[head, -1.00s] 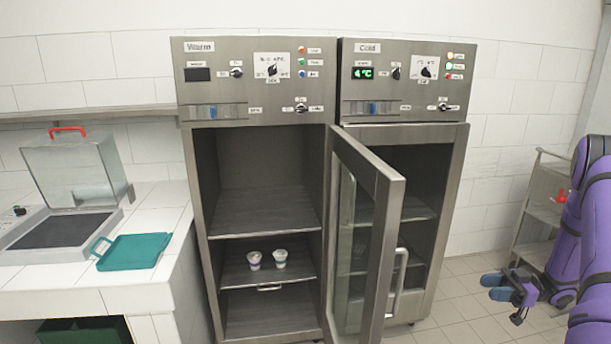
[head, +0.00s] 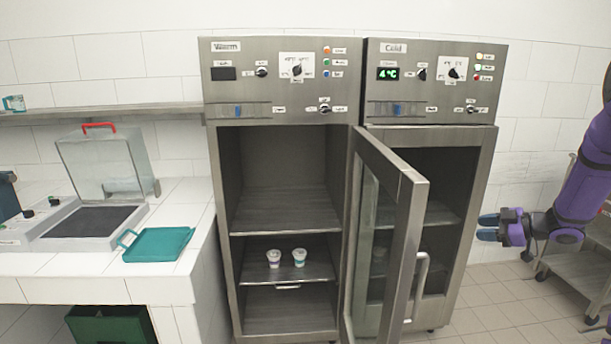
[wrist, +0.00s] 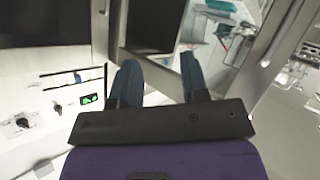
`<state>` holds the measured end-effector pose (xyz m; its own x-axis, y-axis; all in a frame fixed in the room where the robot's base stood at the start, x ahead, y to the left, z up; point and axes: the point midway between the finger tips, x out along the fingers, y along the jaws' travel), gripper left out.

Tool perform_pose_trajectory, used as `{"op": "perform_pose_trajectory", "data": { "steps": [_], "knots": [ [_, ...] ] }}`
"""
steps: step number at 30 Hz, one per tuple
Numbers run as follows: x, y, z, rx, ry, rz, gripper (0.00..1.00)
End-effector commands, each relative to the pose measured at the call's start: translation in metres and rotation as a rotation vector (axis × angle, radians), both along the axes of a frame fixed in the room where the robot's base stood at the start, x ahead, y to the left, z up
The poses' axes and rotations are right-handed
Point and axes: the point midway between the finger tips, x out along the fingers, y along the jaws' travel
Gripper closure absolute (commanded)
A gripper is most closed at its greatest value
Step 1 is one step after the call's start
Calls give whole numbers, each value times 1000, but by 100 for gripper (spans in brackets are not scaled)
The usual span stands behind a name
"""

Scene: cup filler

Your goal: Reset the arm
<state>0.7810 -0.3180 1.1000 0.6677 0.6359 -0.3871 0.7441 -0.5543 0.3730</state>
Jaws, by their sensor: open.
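My gripper (head: 488,228) is at the right in the head view, in front of the right edge of the Cold cabinet (head: 470,150). Its blue fingers are apart and point left, with nothing between them. In the wrist view the open gripper (wrist: 160,85) shows two dark blue fingers with a gap between them. My purple arm comes in from the right edge of the head view.
The Warm cabinet (head: 285,165) is open in front, with two small cups (head: 274,258) (head: 299,257) on a lower shelf. A glass door (head: 405,230) stands swung out between the cabinets. A teal tray (head: 158,244) lies on the left counter. A cart (head: 560,260) stands at right.

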Motion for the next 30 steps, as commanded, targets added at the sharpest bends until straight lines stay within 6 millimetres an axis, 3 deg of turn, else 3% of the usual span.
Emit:
{"op": "perform_pose_trajectory", "data": {
  "steps": [1, 6, 14, 21, 30],
  "knots": [
    [9, 7, 21, -45, -19, -49, 59],
    [27, 21, 78, -164, -55, -241, 59],
    [19, 46, 161, -264, -63, -534, 59],
    [-24, 74, 218, -275, -6, -780, 59],
    [-115, 120, 252, -199, 167, -1009, 59]
  ]
}}
